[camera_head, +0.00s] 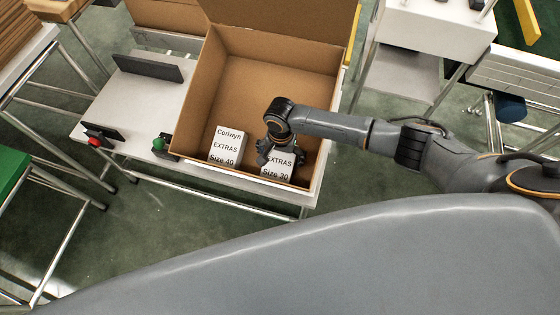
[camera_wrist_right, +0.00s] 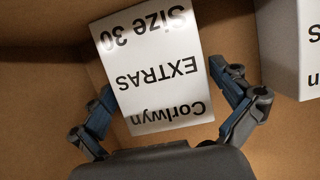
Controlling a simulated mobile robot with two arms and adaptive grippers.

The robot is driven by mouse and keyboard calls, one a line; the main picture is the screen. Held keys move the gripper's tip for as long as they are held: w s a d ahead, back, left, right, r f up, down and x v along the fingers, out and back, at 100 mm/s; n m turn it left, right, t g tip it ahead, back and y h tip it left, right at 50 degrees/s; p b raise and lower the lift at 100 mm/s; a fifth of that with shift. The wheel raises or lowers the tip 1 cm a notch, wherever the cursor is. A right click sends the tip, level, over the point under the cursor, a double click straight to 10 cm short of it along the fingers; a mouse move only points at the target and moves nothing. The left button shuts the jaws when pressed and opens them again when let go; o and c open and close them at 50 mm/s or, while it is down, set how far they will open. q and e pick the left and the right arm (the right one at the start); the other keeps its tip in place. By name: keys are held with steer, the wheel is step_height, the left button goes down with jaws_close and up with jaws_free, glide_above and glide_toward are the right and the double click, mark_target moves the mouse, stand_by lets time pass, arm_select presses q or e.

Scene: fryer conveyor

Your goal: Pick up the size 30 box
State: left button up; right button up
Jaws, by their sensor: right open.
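The size 30 box (camera_head: 278,169) is white with "EXTRAS Size 30" printed on it. It stands at the near right corner inside a large open cardboard box (camera_head: 260,91). My right gripper (camera_head: 270,152) is over its far edge and partly covers its label. In the right wrist view the size 30 box (camera_wrist_right: 152,66) lies between the two spread fingers of my right gripper (camera_wrist_right: 171,101), with a gap at the right finger. The left finger is close to the box edge; I cannot tell whether it touches. My left gripper is not in view.
A white Size 40 box (camera_head: 228,145) stands to the left inside the same cardboard box. The carton's walls surround both. A white table (camera_head: 140,101) with a red button (camera_head: 95,141) and a green button (camera_head: 158,144) is at left.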

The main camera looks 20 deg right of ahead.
steer(key=c, duration=1.2)
